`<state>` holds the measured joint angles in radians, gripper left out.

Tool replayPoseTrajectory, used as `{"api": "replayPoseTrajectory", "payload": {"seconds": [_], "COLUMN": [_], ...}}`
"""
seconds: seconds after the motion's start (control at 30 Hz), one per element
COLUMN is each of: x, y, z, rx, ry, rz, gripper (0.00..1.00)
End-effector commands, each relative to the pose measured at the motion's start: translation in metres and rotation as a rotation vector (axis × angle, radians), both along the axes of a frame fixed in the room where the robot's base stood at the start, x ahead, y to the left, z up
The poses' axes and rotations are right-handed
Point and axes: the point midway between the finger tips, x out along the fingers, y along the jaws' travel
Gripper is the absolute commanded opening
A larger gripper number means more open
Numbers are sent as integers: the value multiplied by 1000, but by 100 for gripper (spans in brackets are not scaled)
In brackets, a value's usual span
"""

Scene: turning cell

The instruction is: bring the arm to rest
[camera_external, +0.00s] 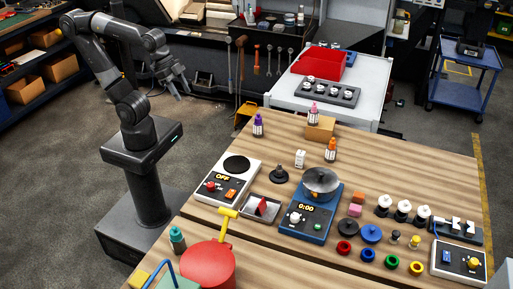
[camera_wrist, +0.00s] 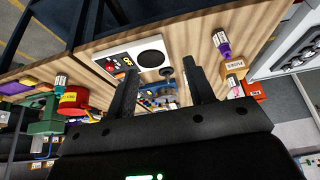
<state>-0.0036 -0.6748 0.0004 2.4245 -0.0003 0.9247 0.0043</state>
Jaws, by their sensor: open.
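My gripper (camera_external: 178,88) is raised at the upper left in the external view, left of the wooden table (camera_external: 375,145) and clear of it. In the wrist view my gripper (camera_wrist: 165,85) shows two dark fingers spread apart with nothing between them. My arm is folded at the elbow above its column. The wrist view looks across the table at a tilt. A white device with a black round plate (camera_external: 237,165) stands at the table's left edge; it also shows in the wrist view beyond the fingers (camera_wrist: 151,58).
A blue device with a grey pan (camera_external: 321,180), a red drum (camera_external: 208,266) and several bottles, such as a purple one (camera_external: 258,126), stand on the table. A white cart with a red bin (camera_external: 322,63) is behind. Tools hang at the back. The floor around my base looks clear.

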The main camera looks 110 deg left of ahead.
Motion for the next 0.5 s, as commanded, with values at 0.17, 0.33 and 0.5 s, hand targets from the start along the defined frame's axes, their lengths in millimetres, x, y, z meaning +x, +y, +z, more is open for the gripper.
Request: {"api": "replayPoseTrajectory", "payload": {"seconds": [0.17,0.33,0.5], "x": [-19,-22,-22], "y": [-1,-1,-1], "z": [-14,-17,-17], "rx": [-1,-1,-1], "ry": [-24,-25,-24], "rz": [0,0,0], "gripper": [49,49,49]}}
